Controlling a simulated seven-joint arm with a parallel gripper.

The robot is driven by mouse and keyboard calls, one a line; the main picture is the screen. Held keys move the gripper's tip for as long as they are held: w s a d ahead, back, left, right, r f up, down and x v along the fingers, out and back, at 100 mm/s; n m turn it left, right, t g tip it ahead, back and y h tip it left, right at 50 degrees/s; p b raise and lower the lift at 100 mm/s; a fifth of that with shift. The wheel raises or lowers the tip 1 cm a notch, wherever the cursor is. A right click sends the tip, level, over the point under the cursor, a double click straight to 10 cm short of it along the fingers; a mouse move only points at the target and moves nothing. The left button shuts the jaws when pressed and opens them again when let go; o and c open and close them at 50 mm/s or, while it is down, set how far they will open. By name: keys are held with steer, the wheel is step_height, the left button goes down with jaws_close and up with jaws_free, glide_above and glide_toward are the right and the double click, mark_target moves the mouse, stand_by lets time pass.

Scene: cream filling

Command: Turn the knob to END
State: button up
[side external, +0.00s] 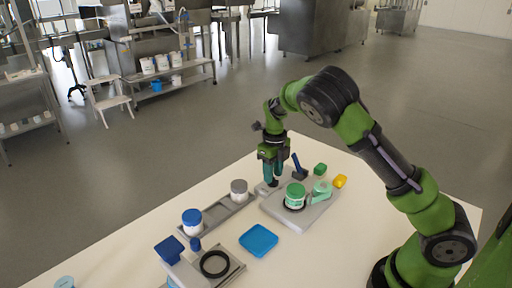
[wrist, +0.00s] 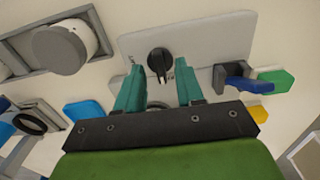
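The black knob (wrist: 160,60) sits on a pale grey panel (wrist: 205,38) in the wrist view. Its pointer faces down toward my gripper, and small dark marks are printed beside it, too small to read. My gripper (wrist: 158,74) is open, with one teal finger on each side of the knob's lower part and visible gaps between. I cannot tell whether the fingertips are down at the knob's height. In the side view my gripper (side external: 272,180) points down at the panel's left end, and its fingers largely hide the knob there.
A green-lidded jar (side external: 296,192) stands close to the right of my gripper on a grey base (side external: 304,218). A dark blue lever (side external: 298,162), green block (side external: 320,169) and yellow block (side external: 340,181) lie beyond. A grey-lidded jar (side external: 239,189) sits on the track at left.

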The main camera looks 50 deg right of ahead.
step_height(320, 180, up, 16)
stand_by(0.3)
steer(key=s+a+r+n+t+y, duration=0.1)
steer(key=s+a+r+n+t, duration=0.1)
steer(key=s+a+n, duration=0.4)
steer(key=s+a+r+n+t+y, duration=0.1)
steer(key=s+a+n+t, duration=0.4)
steer(key=s+n, duration=1)
steer(key=r+n, duration=0.1)
steer(key=n, duration=1)
steer(key=shift+s+a, duration=0.2)
steer(key=shift+a, duration=0.2)
steer(key=shift+a+f, duration=0.1)
steer(key=shift+c, duration=0.2)
